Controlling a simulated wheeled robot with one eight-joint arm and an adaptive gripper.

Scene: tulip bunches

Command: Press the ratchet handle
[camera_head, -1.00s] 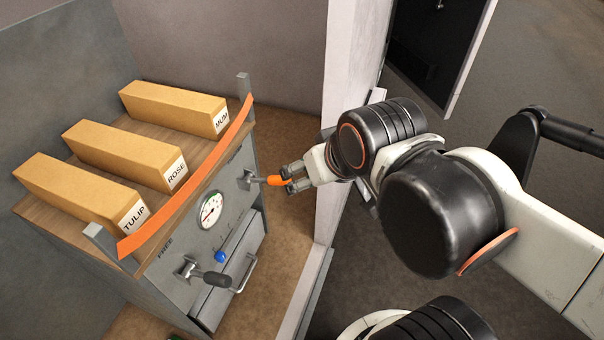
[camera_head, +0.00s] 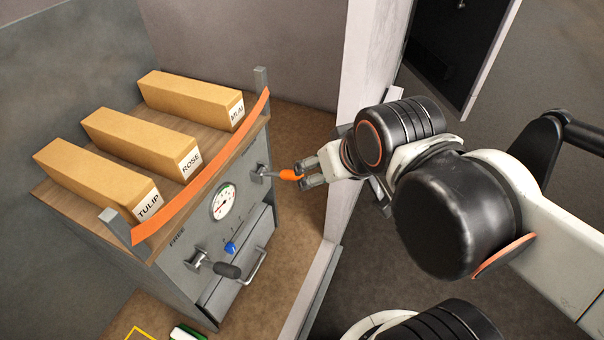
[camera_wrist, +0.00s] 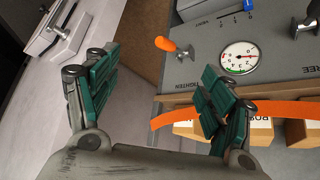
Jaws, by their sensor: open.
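The ratchet handle has an orange grip (camera_head: 290,174) on a metal lever, standing out from the right end of the grey cabinet's front.
The cabinet (camera_head: 180,268) carries a round gauge (camera_head: 222,203), a blue knob (camera_head: 231,248), a black-gripped handle (camera_head: 227,270) by "FREE", and a drawer handle (camera_head: 256,268). An orange strap (camera_head: 205,173) fronts three labelled boxes. A pale wall edge (camera_head: 357,110) stands close beside my arm.

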